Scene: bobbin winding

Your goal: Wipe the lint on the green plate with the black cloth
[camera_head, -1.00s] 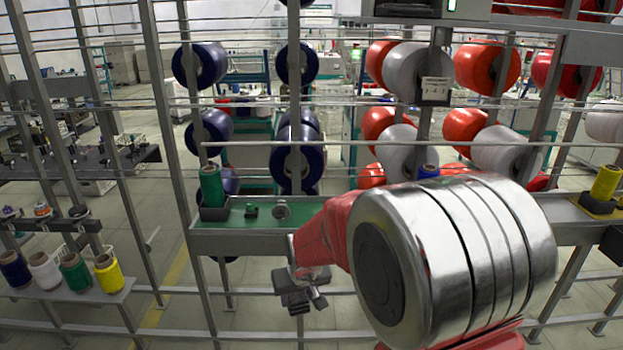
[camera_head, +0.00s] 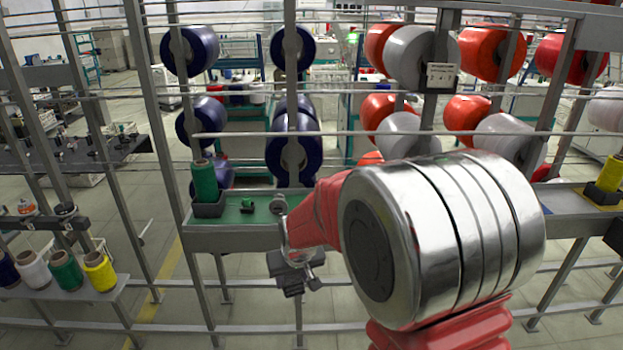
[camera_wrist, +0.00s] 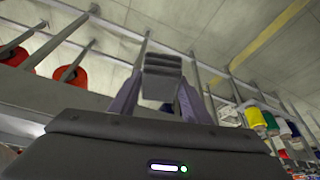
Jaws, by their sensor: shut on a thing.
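The green plate (camera_head: 232,216) lies on the metal shelf behind my arm, left of the picture's middle in the head view. No lint can be made out on it at this size. My gripper (camera_head: 295,280) hangs in front of and below the shelf edge, apart from the plate. In the wrist view, the fingers of my gripper (camera_wrist: 157,92) are closed on a dark, ribbed, folded piece, which appears to be the black cloth (camera_wrist: 162,65). My arm hides the plate's right part.
A green spool (camera_head: 204,182) stands in a dark holder at the plate's left end. A small green piece (camera_head: 248,205) and a metal piece (camera_head: 278,205) are on the plate. Upright posts and horizontal rails (camera_head: 380,132) cross the view. A yellow spool (camera_head: 609,174) stands far right.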

